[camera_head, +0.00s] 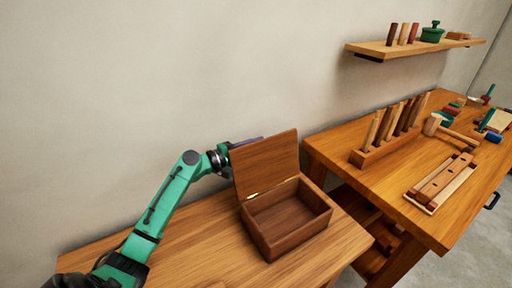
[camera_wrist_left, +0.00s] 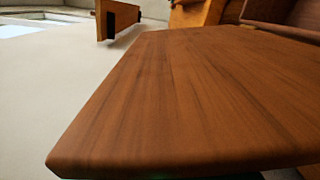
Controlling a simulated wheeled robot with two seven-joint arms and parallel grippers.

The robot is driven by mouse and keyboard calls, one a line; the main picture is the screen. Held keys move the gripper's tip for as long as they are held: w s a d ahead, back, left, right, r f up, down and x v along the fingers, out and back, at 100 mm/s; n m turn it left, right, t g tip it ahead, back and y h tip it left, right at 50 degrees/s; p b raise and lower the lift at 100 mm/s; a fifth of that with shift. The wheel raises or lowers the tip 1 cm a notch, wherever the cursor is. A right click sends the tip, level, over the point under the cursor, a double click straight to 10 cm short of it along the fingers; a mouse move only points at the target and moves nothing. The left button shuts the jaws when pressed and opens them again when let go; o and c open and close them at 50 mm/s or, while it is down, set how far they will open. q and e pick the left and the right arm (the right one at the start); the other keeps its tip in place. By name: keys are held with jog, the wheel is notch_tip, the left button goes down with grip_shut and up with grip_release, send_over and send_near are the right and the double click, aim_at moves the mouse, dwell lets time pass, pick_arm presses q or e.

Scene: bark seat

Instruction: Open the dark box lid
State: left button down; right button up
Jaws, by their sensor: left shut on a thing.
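The dark brown wooden box (camera_head: 287,220) stands on the near table with its inside showing, and it looks empty. Its lid (camera_head: 265,163) is raised on the hinge side, standing roughly upright along the box's left-rear edge. My left gripper (camera_head: 240,146) is at the lid's upper left, mostly hidden behind it, and is shut on the lid. In the left wrist view the lid (camera_wrist_left: 185,95) fills most of the picture as a large brown board; the fingertips do not show clearly. My right gripper is in neither view.
The near table (camera_head: 205,245) is bare around the box. A second workbench (camera_head: 400,220) at the right holds a peg rack (camera_head: 385,147), a mallet (camera_head: 432,124) and a slatted wooden piece (camera_head: 440,184). A wall shelf (camera_head: 400,48) hangs above. The wall stands close behind.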

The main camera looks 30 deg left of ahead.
aim_at(261, 149)
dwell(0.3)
pick_arm(q)
jog(key=shift+s+d+r+m, duration=0.3)
jog(key=shift+s+d+m, duration=0.1)
jog(key=shift+d+m, duration=0.3)
jog(key=shift+s+d+r+m, duration=0.3)
jog(key=shift+s+d+m, duration=0.05)
jog(key=shift+d+m, duration=0.3)
jog(key=c, duration=0.5)
grip_release()
jog(key=shift+c, duration=0.2)
jog(key=shift+a, duration=0.1)
